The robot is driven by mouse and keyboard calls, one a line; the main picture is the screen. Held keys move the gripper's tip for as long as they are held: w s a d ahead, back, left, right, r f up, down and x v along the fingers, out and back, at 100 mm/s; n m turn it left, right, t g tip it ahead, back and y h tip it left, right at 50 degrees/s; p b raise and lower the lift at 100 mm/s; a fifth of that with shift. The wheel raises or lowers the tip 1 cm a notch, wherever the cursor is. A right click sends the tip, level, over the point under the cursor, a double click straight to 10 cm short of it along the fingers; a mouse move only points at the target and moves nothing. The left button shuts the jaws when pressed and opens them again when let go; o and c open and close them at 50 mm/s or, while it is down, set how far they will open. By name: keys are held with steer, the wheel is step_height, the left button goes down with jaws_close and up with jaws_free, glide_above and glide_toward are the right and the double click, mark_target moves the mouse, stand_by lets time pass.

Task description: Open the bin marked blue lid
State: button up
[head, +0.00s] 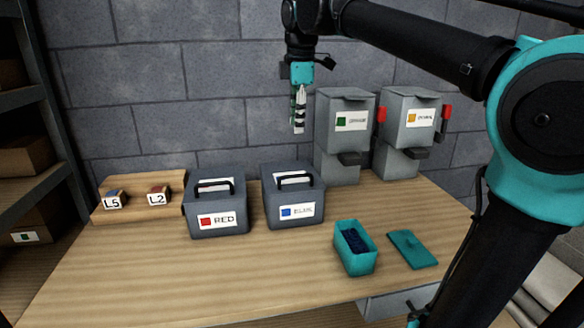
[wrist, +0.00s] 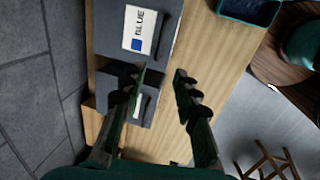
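The blue-marked bin (head: 268,210) is a dark grey box on the table with a blue square on its front label. A black handle (head: 293,177) stands on its top, beside a white card; the lid looks shut. In the wrist view a bin top (wrist: 107,28) shows a card reading BLUE (wrist: 139,30). My gripper (head: 299,128) hangs pointing down, above and behind this bin, touching nothing. In the wrist view my gripper (wrist: 161,73) has its fingers apart with nothing between them.
The red-marked bin (head: 218,229) stands just left. A wooden board (head: 135,188) holds L5 and L2 pieces. Two grey dispensers (head: 336,160) (head: 397,130) stand at the back right. A teal box (head: 355,262) with dark contents and a teal lid (head: 412,250) lie at right. The front-left table (head: 150,280) is clear.

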mark_target(294, 177)
steer(key=w+f, duration=0.1)
steer(key=f, duration=0.4)
steer(key=w+f, duration=0.1)
steer(key=f, duration=0.4)
steer(key=w+f, duration=0.1)
steer(key=f, duration=0.5)
steer(key=shift+a, duration=0.4)
steer(key=shift+c, duration=0.5)
jaws_close()
